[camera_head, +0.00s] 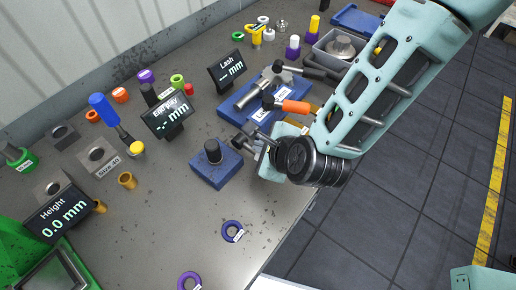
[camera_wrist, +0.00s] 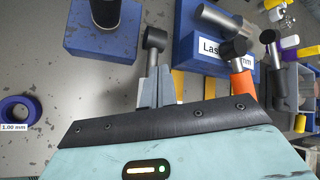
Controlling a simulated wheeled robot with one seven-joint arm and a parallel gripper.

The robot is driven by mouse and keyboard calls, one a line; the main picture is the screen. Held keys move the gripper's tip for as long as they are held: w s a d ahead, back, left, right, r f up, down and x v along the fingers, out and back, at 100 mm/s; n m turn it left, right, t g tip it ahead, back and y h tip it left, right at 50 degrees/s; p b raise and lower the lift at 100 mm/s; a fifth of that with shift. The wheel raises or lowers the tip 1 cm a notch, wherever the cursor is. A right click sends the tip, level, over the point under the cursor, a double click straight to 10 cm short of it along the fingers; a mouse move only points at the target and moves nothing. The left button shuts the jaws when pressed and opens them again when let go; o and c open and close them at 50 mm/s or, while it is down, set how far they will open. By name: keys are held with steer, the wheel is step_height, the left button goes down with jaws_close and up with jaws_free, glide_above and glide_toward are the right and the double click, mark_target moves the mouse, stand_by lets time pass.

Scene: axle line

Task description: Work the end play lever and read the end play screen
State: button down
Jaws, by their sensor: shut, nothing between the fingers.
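The end play screen (camera_head: 167,115) is a small black display that reads "-- mm". Behind my gripper's side of it, a blue block (camera_head: 216,170) carries a black post (camera_head: 213,151); the block (camera_wrist: 100,42) also shows at upper left in the wrist view. A short grey lever with a dark end (camera_wrist: 155,39) stands just beyond my fingertips, right of that block. My gripper (camera_wrist: 156,88) is shut and empty, with its grey fingers close to the lever. In the head view my gripper (camera_head: 262,147) is partly hidden by my wrist. I cannot tell whether the fingers touch the lever.
The lash screen (camera_head: 227,72) also reads "-- mm", beside a blue fixture with an orange handle (camera_head: 292,106). The height screen (camera_head: 60,215) reads "0.0 mm".

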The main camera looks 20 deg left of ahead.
steer(key=shift+f+b, duration=1.15)
steer(key=shift+f, duration=0.1)
stand_by(0.8)
steer(key=shift+d+f, duration=0.15)
steer(key=shift+f, duration=0.2)
stand_by(0.6)
steer(key=shift+r, duration=0.1)
steer(key=shift+r+p, duration=1.2)
steer(key=shift+r, duration=0.9)
steer(key=shift+r+p, duration=1.85)
steer(key=shift+r, duration=0.75)
